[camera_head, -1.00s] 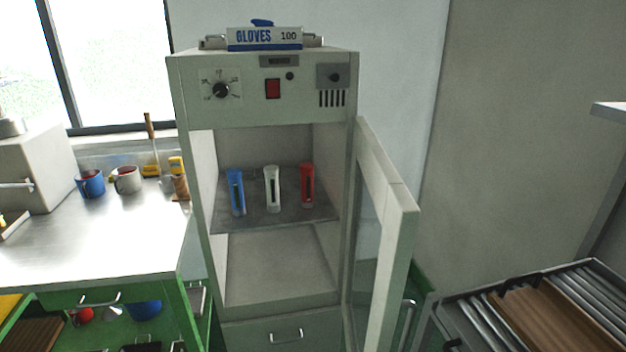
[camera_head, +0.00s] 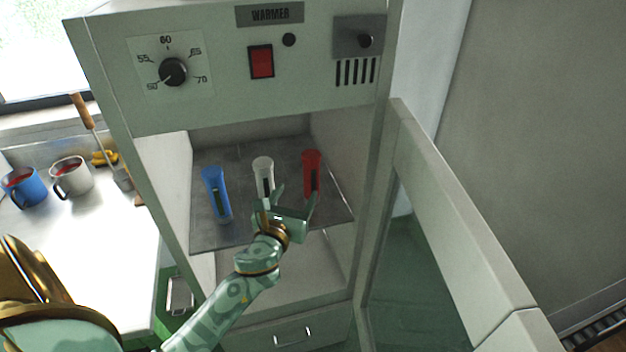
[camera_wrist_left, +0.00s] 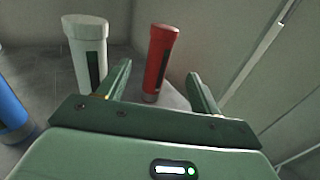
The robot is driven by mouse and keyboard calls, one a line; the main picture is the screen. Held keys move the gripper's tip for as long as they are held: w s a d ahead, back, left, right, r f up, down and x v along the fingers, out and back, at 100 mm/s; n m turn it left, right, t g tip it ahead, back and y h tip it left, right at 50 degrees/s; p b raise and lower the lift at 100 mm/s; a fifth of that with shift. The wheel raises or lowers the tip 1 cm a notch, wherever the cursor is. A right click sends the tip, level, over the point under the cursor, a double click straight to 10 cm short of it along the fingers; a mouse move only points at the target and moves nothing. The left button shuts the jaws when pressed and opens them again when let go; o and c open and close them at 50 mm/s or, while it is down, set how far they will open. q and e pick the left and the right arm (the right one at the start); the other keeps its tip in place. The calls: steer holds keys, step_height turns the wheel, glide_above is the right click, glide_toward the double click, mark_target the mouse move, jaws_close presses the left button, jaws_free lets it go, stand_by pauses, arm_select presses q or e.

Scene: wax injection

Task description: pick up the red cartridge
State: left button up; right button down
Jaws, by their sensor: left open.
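The red cartridge (camera_head: 311,168) stands upright on the warmer's shelf (camera_head: 240,235), at the right of three cartridges. It also shows in the left wrist view (camera_wrist_left: 160,62), ahead of and between the two fingers. My left gripper (camera_head: 297,198) is open and empty in front of the shelf, just short of the red cartridge. In the left wrist view its fingers (camera_wrist_left: 158,85) are spread apart, with the white cartridge (camera_wrist_left: 86,55) outside the left finger. The red cartridge's lower end is partly hidden by the gripper in the head view. My right gripper is not in view.
The white cartridge (camera_head: 263,172) stands close left of the red one, and the blue cartridge (camera_head: 216,195) is farther left. The open warmer door (camera_head: 440,215) swings out at the right. The cabinet wall bounds the shelf's right side. Mugs (camera_head: 72,178) stand on the left bench.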

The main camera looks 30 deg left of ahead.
mark_target(308, 173)
arm_select(q)
steer(key=x, duration=0.4)
steer(key=b+x, duration=0.1)
steer(key=x, duration=0.3)
steer(key=shift+w+f, duration=0.25)
steer(key=b+x, duration=0.1)
steer(key=x, duration=0.4)
steer(key=shift+w+f+b, duration=0.1)
steer(key=shift+w+b, duration=0.15)
steer(key=shift+b, duration=0.1)
steer(key=shift+s, duration=0.1)
steer(key=c, duration=1.1)
steer(key=shift+c, duration=0.5)
